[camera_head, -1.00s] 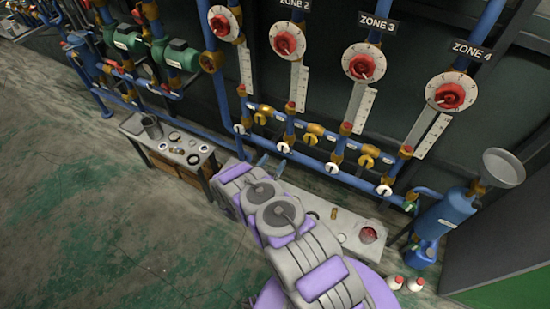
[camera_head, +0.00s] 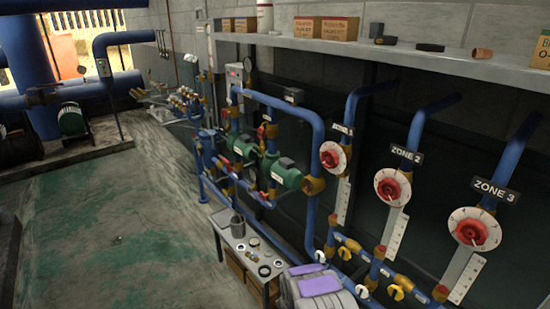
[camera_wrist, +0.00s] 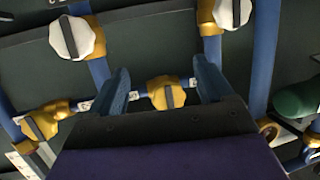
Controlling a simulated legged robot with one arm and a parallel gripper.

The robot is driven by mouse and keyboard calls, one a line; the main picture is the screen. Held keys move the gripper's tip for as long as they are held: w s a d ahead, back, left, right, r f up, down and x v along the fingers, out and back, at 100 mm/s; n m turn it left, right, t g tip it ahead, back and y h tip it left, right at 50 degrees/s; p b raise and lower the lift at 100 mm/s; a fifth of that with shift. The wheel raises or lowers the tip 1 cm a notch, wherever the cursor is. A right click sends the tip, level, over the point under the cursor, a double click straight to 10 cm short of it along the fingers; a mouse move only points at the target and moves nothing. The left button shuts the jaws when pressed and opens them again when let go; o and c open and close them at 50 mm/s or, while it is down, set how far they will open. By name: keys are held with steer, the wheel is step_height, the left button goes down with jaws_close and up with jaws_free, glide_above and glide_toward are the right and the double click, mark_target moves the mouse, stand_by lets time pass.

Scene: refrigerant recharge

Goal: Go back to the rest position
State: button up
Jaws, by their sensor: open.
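My gripper (camera_wrist: 163,82) shows in the wrist view with its two blue fingers spread wide and nothing held between them. A brass valve with a yellow handle (camera_wrist: 167,95) on a pipe appears between the fingers, beyond them; I cannot tell how far off it is. In the head view only my purple and grey arm shows at the bottom, and my gripper is out of sight there.
Blue pipework with red zone dials (camera_head: 393,187) runs along the wall at the right. A shelf (camera_head: 400,55) holds boxes above. The green-stained floor (camera_head: 110,240) at left is clear.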

steer(key=s+a+r+n+g+y, duration=0.15)
steer(key=a+r+y, duration=0.3)
steer(key=r, duration=0.55)
steer(key=a+r+n+g+y, duration=0.1)
steer(key=a+r+n+y, duration=0.1)
steer(key=a+r+y, duration=0.5)
steer(key=s+a+r+n+g, duration=0.2)
steer(key=s+a+r+g, duration=0.1)
steer(key=s+r, duration=1.1)
steer(key=s+d+r+n+g, duration=0.1)
steer(key=s+r+g, duration=0.1)
steer(key=s, duration=1.1)
steer(key=s+d+r+g+h, duration=0.1)
steer(key=s+d+r+g, duration=0.1)
steer(key=s, duration=1.1)
steer(key=s+d+r+n+g+h, duration=0.1)
steer(key=s+d+r+g, duration=0.1)
steer(key=s, duration=1.1)
steer(key=shift+d+r+n+g, duration=0.25)
steer(key=shift+r+n+g, duration=0.15)
steer(key=shift+g, duration=0.25)
steer(key=shift+c, duration=0.5)
